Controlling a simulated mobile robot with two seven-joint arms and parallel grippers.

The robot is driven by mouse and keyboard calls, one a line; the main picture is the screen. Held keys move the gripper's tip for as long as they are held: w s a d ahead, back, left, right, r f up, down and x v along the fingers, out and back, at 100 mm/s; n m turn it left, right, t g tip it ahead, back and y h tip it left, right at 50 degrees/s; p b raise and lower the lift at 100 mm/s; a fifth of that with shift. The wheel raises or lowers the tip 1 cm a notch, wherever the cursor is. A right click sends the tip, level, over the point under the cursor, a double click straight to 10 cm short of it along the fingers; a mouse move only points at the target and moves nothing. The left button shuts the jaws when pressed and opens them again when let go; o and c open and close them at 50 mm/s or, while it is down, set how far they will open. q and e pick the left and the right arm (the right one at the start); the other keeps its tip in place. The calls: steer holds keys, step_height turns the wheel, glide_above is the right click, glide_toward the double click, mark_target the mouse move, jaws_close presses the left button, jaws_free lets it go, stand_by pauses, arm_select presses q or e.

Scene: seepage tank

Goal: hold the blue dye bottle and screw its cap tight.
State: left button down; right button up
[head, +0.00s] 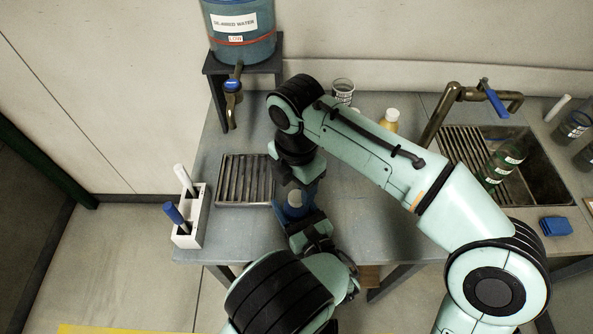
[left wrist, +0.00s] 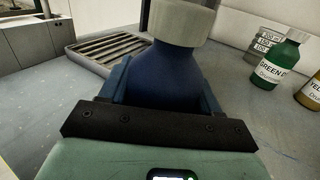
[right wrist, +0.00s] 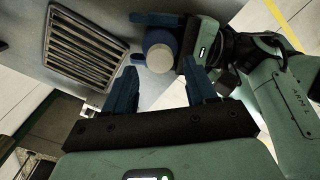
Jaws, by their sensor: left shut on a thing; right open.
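The blue dye bottle (left wrist: 168,72) stands upright with a white cap (left wrist: 184,22) on its neck; in the head view the bottle (head: 294,203) is partly hidden between my two hands. My left gripper (left wrist: 165,95) is shut around the bottle's body. It also shows in the head view (head: 303,222), coming from the front. My right gripper (right wrist: 160,82) points down from above, its blue fingers apart. In the right wrist view the white cap (right wrist: 160,58) lies just beyond and between the fingertips, not gripped. How tightly the cap sits cannot be told.
A slatted drain grate (head: 244,181) lies left of the bottle. A white holder (head: 190,215) with markers stands at the left edge. The water tank (head: 240,30) is behind on its stand. A green bottle (left wrist: 279,60) and yellow bottle (left wrist: 310,92) stand to the right.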

mark_target(296, 196)
steer(key=shift+f, duration=1.65)
jaws_close()
steer(key=m, duration=0.6)
steer(key=shift+m, duration=0.3)
steer(key=m, duration=0.5)
steer(key=shift+o, duration=0.2)
jaws_free()
steer(key=shift+r, duration=2.25)
